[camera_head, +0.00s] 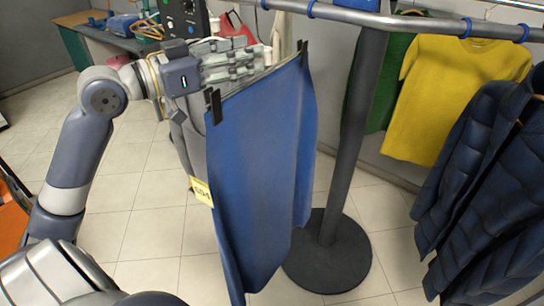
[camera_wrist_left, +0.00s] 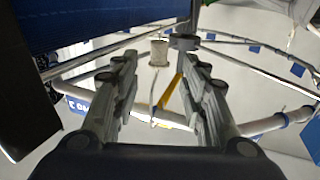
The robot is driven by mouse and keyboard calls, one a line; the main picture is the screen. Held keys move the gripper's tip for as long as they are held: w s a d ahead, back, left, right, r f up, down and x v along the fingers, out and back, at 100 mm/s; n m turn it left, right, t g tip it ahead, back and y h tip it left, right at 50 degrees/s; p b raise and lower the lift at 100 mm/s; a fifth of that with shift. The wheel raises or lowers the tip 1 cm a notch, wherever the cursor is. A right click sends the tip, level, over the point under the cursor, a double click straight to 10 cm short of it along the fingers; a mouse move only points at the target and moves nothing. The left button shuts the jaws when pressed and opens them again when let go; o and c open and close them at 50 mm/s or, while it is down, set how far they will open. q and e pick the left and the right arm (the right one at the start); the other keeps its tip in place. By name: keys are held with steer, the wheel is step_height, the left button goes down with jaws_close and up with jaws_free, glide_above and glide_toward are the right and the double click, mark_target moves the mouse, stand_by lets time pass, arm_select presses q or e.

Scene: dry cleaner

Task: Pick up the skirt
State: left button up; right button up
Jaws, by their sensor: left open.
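The blue skirt (camera_head: 262,165) hangs upright from two black clips at its top corners, with a yellow number tag (camera_head: 201,191) at its left edge. In the left wrist view, dark blue cloth (camera_wrist_left: 90,22) fills the upper left. My left gripper (camera_head: 256,62) is level with the skirt's top edge, just behind it, its fingers pointing right. In the left wrist view the fingers (camera_wrist_left: 158,70) are apart, with a pale cylindrical piece seen between their tips; I cannot tell whether it touches them. The hanger's upper part is mostly hidden. My right gripper is not in view.
A metal rail (camera_head: 400,20) with blue rings runs across the upper right on a dark post (camera_head: 352,130) with a round base (camera_head: 328,255). A yellow sweater (camera_head: 445,90) and navy puffer jacket (camera_head: 480,180) hang at right. A counter (camera_head: 95,35) stands back left.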

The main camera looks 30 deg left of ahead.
mark_target(267, 48)
arm_select(q)
steer(key=p+x, duration=0.3)
steer(key=x, duration=0.1)
steer(key=shift+w+d+p, duration=0.25)
steer(key=shift+w+p, duration=0.05)
steer(key=shift+w, duration=0.05)
steer(key=shift+w+d, duration=0.15)
steer(key=shift+w, duration=0.1)
steer(key=shift+w+f, duration=0.1)
steer(key=shift+f, duration=0.05)
steer(key=shift+c, duration=0.2)
steer(key=c, duration=0.9)
jaws_close()
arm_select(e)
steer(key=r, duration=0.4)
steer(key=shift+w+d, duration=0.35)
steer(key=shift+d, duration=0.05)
